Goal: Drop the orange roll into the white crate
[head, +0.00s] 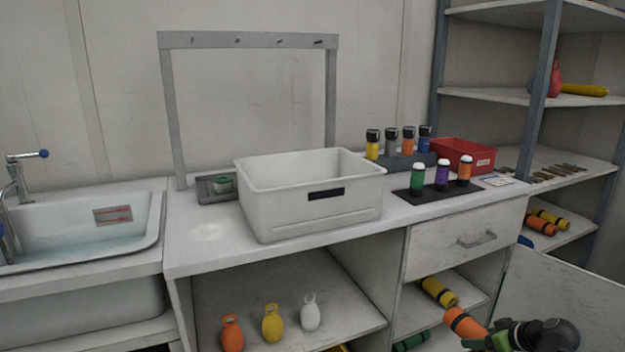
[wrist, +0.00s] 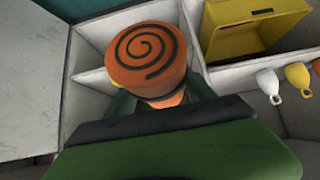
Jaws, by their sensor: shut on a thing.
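The white crate (head: 311,212) stands on the counter, upright, with a dark label on its front. I cannot see its floor. An orange roll with a dark band (head: 463,323) is at the lower right of the head view, in front of the cabinet below the crate's level. My gripper (head: 492,337) is shut on it. In the wrist view the orange roll (wrist: 150,48) shows its end face with a dark spiral, and my gripper (wrist: 155,105) holds it between the fingers.
A yellow roll (head: 438,291) lies on a cabinet shelf. An open door (head: 560,305) stands at the right. Several bottles (head: 465,171) and a red bin (head: 462,155) are right of the crate. A sink (head: 85,225) is at the left. A yellow bin (wrist: 225,45) shows in the wrist view.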

